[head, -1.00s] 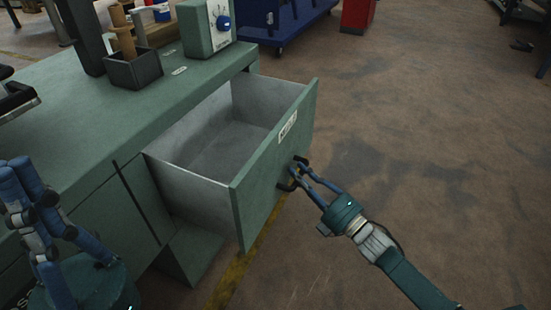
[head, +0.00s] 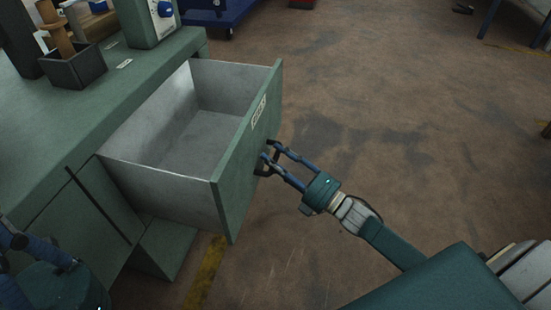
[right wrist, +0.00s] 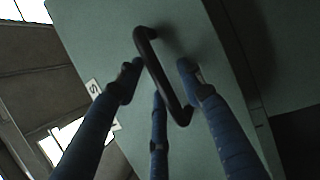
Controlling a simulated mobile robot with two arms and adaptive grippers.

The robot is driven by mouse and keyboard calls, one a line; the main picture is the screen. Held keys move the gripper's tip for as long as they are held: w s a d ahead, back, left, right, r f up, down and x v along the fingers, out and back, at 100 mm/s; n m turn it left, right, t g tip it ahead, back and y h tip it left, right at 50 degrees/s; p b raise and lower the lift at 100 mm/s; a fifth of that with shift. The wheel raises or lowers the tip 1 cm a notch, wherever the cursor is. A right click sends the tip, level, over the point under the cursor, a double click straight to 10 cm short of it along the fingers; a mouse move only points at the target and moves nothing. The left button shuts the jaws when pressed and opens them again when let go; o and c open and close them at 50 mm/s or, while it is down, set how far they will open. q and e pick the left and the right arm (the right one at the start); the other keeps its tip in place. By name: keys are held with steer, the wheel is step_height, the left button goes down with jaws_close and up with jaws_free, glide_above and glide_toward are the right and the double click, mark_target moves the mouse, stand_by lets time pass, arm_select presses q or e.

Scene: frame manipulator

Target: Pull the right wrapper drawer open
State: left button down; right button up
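The green drawer (head: 246,150) on the right side of the green bench stands pulled well out, its grey inside empty. Its front carries a small white label that I cannot read. The dark bar handle (right wrist: 163,75) is on the drawer front.
The bench top (head: 60,120) holds a dark box (head: 75,68) with wooden-handled tools and a green device with a blue knob (head: 165,9). A blue cart (head: 225,15) stands behind. The floor (head: 390,130) right of the drawer is clear.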

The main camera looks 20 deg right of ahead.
steer(key=shift+s+d, duration=0.1)
steer(key=shift+s, duration=0.05)
steer(key=v, duration=1.1)
steer(key=shift+s+f, duration=0.15)
steer(key=shift+s, duration=0.15)
steer(key=shift+d, duration=0.15)
